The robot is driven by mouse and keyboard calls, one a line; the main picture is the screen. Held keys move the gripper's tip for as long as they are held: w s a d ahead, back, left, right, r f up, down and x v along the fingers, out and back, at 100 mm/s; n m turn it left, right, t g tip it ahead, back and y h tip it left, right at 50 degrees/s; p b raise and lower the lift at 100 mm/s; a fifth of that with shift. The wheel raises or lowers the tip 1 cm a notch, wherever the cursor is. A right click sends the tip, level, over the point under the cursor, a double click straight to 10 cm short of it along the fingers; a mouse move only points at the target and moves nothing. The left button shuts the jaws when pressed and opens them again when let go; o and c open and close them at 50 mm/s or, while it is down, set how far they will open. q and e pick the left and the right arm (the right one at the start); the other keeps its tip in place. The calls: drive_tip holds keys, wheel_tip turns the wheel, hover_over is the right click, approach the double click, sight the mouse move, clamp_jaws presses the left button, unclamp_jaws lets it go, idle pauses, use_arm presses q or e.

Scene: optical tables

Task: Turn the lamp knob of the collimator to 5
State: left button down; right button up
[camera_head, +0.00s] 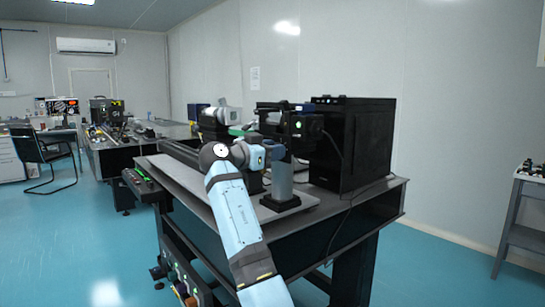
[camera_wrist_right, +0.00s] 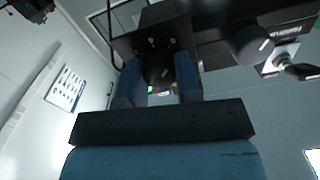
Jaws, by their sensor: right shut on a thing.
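The collimator (camera_head: 304,124) is a dark instrument on a grey post (camera_head: 282,182) at the near end of the optical table. A small green light shows on it. My right gripper (camera_head: 274,152) is at the collimator, on its near left side, below its upper body. In the right wrist view its two blue fingers (camera_wrist_right: 160,88) stand on either side of a dark rounded part, the lamp knob (camera_wrist_right: 158,74), and are shut on it. The dark collimator body (camera_wrist_right: 150,42) is just beyond the fingers. The knob's scale and setting cannot be read. My left gripper is not seen.
A large black case (camera_head: 352,140) stands close to the right of the collimator on the table (camera_head: 335,212). A cable hangs down at the table's right side. A long dark rail (camera_head: 180,152) lies to the left. Open blue floor (camera_head: 450,265) lies to the right.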

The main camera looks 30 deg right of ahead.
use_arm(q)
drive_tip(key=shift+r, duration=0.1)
use_arm(e)
drive_tip(key=shift+m, duration=0.3)
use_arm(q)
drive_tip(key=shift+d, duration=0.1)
use_arm(e)
drive_tip(key=shift+r, duration=0.1)
drive_tip(key=o, duration=0.9)
drive_tip(key=shift+d, duration=0.15)
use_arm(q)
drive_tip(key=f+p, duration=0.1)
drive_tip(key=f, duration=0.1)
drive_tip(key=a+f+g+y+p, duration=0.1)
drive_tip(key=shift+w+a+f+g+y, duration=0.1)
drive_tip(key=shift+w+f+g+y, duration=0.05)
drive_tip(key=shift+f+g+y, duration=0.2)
use_arm(e)
drive_tip(key=a, duration=0.9)
drive_tip(key=s+a, duration=0.1)
drive_tip(key=a, duration=0.4)
